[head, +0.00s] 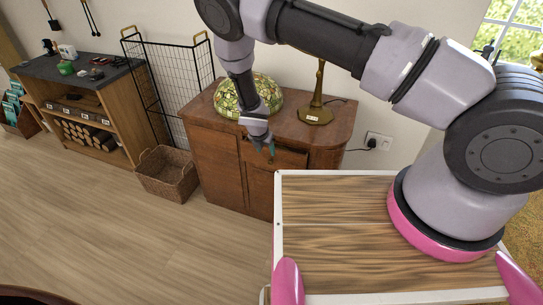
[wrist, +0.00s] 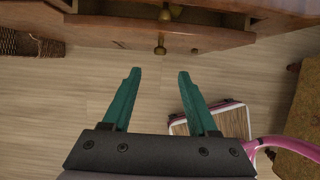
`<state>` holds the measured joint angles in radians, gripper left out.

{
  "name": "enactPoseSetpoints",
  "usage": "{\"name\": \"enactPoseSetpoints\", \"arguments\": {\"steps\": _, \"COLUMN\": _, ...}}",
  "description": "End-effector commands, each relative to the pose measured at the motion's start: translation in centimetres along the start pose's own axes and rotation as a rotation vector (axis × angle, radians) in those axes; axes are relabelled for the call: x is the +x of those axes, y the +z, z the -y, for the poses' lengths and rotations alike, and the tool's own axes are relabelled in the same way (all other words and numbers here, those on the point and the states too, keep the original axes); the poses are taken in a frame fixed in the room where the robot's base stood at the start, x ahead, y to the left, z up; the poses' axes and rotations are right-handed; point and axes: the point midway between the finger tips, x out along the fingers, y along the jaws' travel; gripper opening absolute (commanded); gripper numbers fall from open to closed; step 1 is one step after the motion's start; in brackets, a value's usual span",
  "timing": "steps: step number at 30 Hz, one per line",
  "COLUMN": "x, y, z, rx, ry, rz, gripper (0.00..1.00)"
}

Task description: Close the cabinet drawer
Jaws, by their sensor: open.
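The wooden cabinet (head: 222,160) stands against the wall in the head view. Its drawer (head: 290,157) is just under the top and partly hidden by my gripper (head: 270,148). In the wrist view the drawer front (wrist: 100,32) crosses the top of the picture and seems to stick out from the cabinet. The fingertips point at the drawer front, with a gap of floor showing between. How far the drawer is out is hard to tell.
A stained-glass lampshade (head: 262,95) and a brass lamp base (head: 315,114) stand on the cabinet. A wicker basket (head: 167,173) and a black wire rack (head: 175,85) are left of it. Open floor (head: 130,240) lies in front and to the left.

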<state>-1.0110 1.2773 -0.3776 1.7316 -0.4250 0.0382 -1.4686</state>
Motion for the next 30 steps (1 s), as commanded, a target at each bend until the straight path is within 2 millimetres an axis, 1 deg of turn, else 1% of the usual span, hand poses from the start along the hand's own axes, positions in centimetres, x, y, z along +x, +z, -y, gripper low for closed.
{"name": "enactPoseSetpoints", "arguments": {"steps": 5, "x": 2.4, "y": -0.1, "z": 0.1, "rx": -0.001, "ry": -0.003, "rz": -0.001, "gripper": 0.59}}
{"name": "enactPoseSetpoints", "arguments": {"steps": 12, "x": 7.1, "y": -0.1, "z": 0.1, "rx": -0.001, "ry": -0.002, "rz": 0.0, "gripper": 0.59}}
{"name": "enactPoseSetpoints", "arguments": {"steps": 15, "x": 8.6, "y": 0.0, "z": 0.1, "rx": 0.0, "ry": -0.001, "rz": 0.0, "gripper": 0.59}}
{"name": "enactPoseSetpoints", "arguments": {"steps": 18, "x": 9.7, "y": 0.0, "z": 0.1, "rx": -0.001, "ry": -0.001, "rz": 0.0, "gripper": 0.59}}
{"name": "enactPoseSetpoints", "arguments": {"steps": 23, "x": 10.5, "y": -0.1, "z": 0.0, "rx": 0.0, "ry": 0.0, "rz": 0.0, "gripper": 0.59}}
{"name": "enactPoseSetpoints", "arguments": {"steps": 30, "x": 10.6, "y": 0.0, "z": 0.0, "rx": 0.0, "ry": 0.0, "rz": 0.0, "gripper": 0.59}}
